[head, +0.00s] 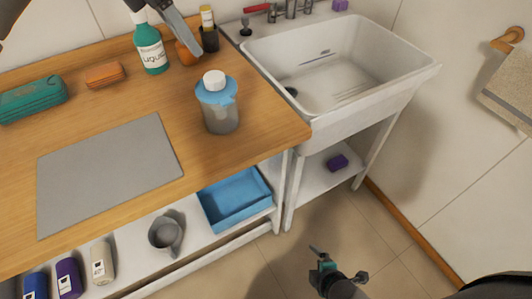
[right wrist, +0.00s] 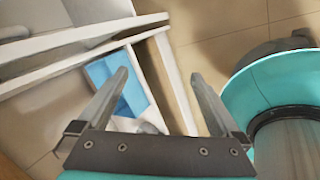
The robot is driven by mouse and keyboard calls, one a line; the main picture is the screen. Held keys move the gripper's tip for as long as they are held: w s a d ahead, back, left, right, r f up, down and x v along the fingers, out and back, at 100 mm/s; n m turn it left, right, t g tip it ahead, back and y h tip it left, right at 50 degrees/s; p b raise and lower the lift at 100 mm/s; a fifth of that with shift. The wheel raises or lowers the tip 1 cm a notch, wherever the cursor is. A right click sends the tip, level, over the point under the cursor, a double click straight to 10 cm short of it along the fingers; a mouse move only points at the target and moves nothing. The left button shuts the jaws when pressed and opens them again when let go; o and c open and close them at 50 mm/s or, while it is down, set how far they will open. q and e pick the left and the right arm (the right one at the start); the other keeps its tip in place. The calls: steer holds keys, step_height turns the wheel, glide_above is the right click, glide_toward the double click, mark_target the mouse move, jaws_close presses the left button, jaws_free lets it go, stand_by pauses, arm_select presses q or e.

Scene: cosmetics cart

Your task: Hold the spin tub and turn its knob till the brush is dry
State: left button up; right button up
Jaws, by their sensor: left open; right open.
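The spin tub (head: 221,117) stands upright near the right end of the wooden counter, with a clear grey body and a blue lid. Its white knob (head: 214,79) sits on top of the lid. No brush can be made out; the inside of the tub is unclear.
A green liquid bottle (head: 151,50), an orange round item (head: 188,53) and a dark cup (head: 209,39) stand behind the tub. A grey mat (head: 110,170) lies left of it. A white sink (head: 340,65) adjoins on the right. A blue tray (head: 235,198) is on the shelf below.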

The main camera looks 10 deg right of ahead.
steer(key=w+a+r+n+t, duration=0.3)
steer(key=w+r+n, duration=0.35)
steer(key=r, duration=0.25)
steer(key=n+t+y, duration=0.5)
steer(key=n+t, duration=0.3)
steer(key=n, duration=0.9)
glide_toward(228, 104)
steer(key=x, duration=1)
steer(key=shift+w, duration=0.15)
steer(key=shift+c, duration=0.2)
